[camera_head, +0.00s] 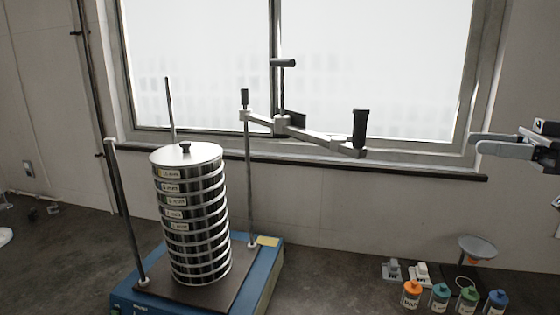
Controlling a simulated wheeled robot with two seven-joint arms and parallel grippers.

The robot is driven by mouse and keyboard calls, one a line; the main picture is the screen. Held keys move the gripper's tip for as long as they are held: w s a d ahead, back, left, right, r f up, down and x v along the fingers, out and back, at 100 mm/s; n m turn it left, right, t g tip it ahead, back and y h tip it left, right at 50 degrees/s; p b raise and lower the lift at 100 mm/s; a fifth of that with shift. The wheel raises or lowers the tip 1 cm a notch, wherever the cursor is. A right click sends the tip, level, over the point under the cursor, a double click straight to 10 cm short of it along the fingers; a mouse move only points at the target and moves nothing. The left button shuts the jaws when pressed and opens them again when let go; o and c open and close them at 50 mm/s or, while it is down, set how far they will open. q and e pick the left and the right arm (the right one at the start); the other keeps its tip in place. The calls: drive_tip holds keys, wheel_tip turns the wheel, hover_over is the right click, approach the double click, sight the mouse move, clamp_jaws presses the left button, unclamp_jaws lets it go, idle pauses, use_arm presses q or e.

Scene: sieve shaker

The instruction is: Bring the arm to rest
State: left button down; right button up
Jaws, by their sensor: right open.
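My right gripper (492,144) is at the right edge of the head view, in front of the wall just right of the window. Its light grey fingers point left, and it is empty and apart from everything. The sieve shaker (262,283) is a blue base at lower left, with a tall stack of metal sieves (195,225) upright on its plate and a lid with a dark knob on top. Its clamp arm (305,134), with black knobs, is raised above and to the right of the stack, not over the lid. My left gripper is not in view.
Several small bottles (440,297) with coloured caps stand at the lower right of the bench. Behind them are a shallow dish on a stand (477,247) and small grey weights (392,270). The bench between the shaker and the bottles is clear. A window (380,60) fills the back.

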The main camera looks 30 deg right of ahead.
drive_tip(key=w+a+f+m+g+h, duration=0.25)
drive_tip(key=a+f, duration=0.55)
drive_tip(key=a, duration=0.4)
drive_tip(key=w+a+f+m+g+h, duration=0.2)
drive_tip(key=a+f+m, duration=0.1)
drive_tip(key=a+f, duration=0.7)
drive_tip(key=s+a+f+m+g+h, duration=0.1)
drive_tip(key=a+f, duration=0.4)
drive_tip(key=f, duration=0.5)
drive_tip(key=s+a+f+m+g+h, duration=0.2)
drive_tip(key=a+f, duration=0.3)
drive_tip(key=f, duration=0.5)
drive_tip(key=shift+s+m, duration=0.45)
drive_tip(key=shift+s, duration=0.1)
drive_tip(key=shift+g, duration=0.25)
